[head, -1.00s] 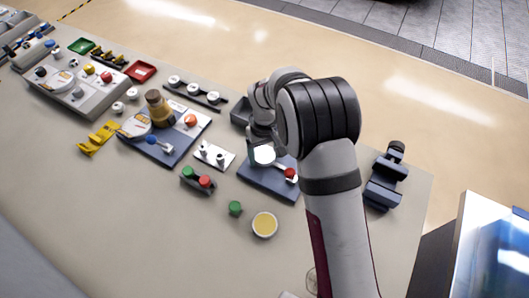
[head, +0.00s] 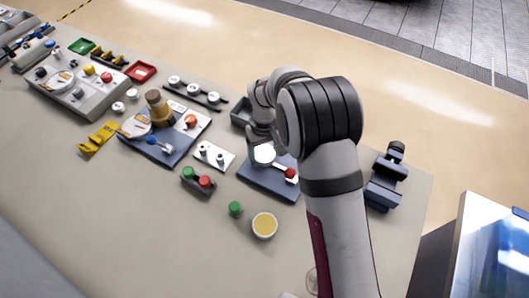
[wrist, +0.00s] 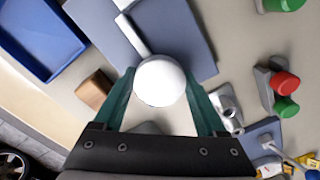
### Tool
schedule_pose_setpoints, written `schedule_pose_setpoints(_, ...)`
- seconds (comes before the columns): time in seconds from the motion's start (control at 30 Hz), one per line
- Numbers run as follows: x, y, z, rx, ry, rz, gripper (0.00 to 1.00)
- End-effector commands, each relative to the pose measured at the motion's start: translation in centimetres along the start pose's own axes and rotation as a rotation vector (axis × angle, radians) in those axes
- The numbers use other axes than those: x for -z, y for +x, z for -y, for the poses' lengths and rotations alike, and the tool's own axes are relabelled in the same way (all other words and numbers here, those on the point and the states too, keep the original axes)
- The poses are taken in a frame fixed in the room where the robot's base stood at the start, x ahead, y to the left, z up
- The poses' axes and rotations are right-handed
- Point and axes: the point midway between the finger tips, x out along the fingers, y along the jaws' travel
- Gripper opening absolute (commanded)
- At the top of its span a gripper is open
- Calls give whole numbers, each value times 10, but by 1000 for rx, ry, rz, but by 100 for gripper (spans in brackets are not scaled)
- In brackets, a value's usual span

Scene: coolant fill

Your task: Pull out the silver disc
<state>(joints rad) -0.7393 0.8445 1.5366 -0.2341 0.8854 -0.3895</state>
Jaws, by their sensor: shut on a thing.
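The silver disc (wrist: 160,82) is round, pale and shiny. In the wrist view it sits between the two green fingers of my gripper (wrist: 160,76), which is shut on it. A pale bar (wrist: 131,32) runs from beside the disc across a blue-grey plate (wrist: 185,35). In the head view the disc (head: 264,154) shows at the back edge of the blue-grey plate (head: 262,182), and a red knob (head: 290,173) is at the bar's right end. My arm hides part of the plate. I cannot tell whether the disc is clear of its seat.
A blue tray (wrist: 38,38) and a small brown block (wrist: 94,90) lie left in the wrist view. In the head view a yellow-topped round container (head: 264,225) and green knob (head: 235,208) stand in front; the front table is mostly bare.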

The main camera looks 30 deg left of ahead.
Motion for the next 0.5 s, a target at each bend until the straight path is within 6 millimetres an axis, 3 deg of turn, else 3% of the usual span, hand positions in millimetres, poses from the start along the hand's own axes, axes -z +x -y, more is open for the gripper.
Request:
schedule_pose_setpoints(0.27, 0, -2, 0, 0, 0, -1, 38)
schedule_pose_setpoints(0.5, 1, -19, 0, -1, 0, -2, 38)
